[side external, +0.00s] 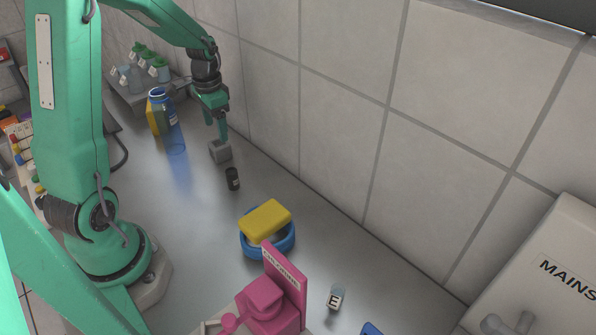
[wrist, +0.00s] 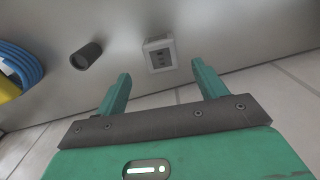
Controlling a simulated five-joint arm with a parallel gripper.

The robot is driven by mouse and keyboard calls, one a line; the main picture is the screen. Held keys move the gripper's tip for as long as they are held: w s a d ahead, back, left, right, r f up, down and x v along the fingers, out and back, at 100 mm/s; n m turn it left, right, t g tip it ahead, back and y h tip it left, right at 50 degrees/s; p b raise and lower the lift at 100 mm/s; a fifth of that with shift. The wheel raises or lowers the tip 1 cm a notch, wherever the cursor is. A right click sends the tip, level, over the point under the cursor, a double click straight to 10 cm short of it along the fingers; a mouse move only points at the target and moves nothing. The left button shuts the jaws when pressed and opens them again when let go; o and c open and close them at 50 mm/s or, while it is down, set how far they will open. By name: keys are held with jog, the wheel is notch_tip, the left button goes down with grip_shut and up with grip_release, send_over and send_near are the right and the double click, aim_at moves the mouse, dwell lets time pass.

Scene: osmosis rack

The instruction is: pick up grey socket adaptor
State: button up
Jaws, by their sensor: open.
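The grey socket adaptor (side external: 220,151) is a small box on the grey bench near the tiled wall. In the wrist view its face (wrist: 160,55) shows dark sockets, and it sits beyond the fingertips, roughly between them but nearer the right finger. My gripper (side external: 216,131) points down just above the adaptor in the side view. In the wrist view my gripper (wrist: 160,72) has its two green fingers spread apart with nothing between them. Whether a finger touches the adaptor I cannot tell.
A small black cylinder (side external: 233,178) stands close to the adaptor, also in the wrist view (wrist: 86,55). A blue bottle (side external: 168,120) stands to the left. A yellow sponge (side external: 265,220) rests on a blue ring-shaped item (side external: 268,246). The tiled wall (side external: 335,100) is close behind.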

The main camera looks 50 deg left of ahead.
aim_at(219, 143)
jog(key=shift+f, duration=0.1)
jog(key=shift+f, duration=1.2)
jog(key=shift+f, duration=0.1)
jog(key=shift+a+f, duration=0.1)
jog(key=shift+f, duration=2.4)
jog(key=c, duration=1.1)
jog(key=shift+r, duration=0.15)
